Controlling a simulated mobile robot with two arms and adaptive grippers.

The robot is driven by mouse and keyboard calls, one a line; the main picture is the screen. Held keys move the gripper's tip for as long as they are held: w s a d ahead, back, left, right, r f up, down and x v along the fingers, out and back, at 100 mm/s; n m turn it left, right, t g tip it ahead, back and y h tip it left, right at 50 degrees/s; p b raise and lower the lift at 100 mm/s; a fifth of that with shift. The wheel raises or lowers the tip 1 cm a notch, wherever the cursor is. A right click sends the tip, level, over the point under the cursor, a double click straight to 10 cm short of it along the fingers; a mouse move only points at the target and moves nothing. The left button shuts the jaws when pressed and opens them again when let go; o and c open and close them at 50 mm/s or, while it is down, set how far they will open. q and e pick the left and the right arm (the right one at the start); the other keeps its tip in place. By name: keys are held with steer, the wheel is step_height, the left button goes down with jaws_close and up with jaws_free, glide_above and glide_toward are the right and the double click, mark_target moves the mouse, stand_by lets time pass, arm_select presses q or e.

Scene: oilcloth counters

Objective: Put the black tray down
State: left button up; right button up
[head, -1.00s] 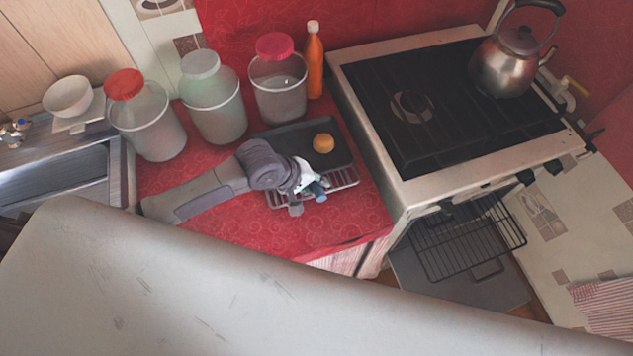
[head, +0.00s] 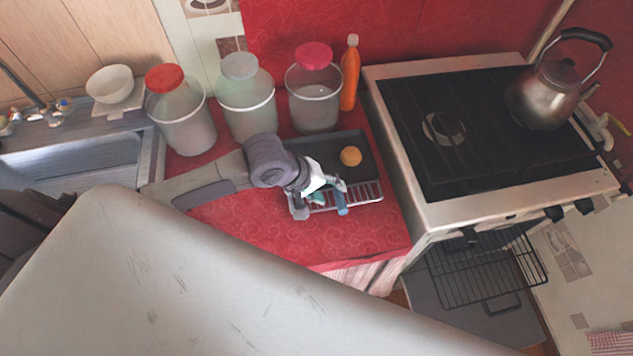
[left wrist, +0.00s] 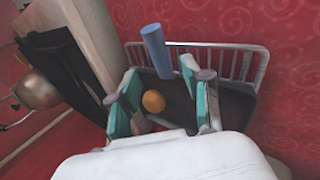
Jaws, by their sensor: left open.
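The black tray (head: 365,140) lies on the red counter in front of the jars, with a round orange fruit (head: 350,156) on it. In the left wrist view, the dark tray (left wrist: 181,108) and the fruit (left wrist: 154,101) show between and beyond the fingers. My left gripper (head: 328,190) is over the near side of the tray, by a wire rack (head: 368,194). Its teal-padded fingers (left wrist: 160,82) are apart and hold nothing. A blue cylinder (head: 341,204) is close to the fingertips; what it rests on is unclear. My right gripper is not in view.
Several lidded jars, including the red-lidded one (head: 182,115), and an orange bottle (head: 350,75) stand behind the tray. The stove (head: 470,150) with a kettle (head: 543,95) is to the right. The sink (head: 70,165) is at left. The counter (head: 290,238) in front of the rack is bare.

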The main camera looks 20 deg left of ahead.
arm_select(q)
steer(key=v, duration=0.6)
steer(key=shift+s+r, duration=0.1)
stand_by(0.4)
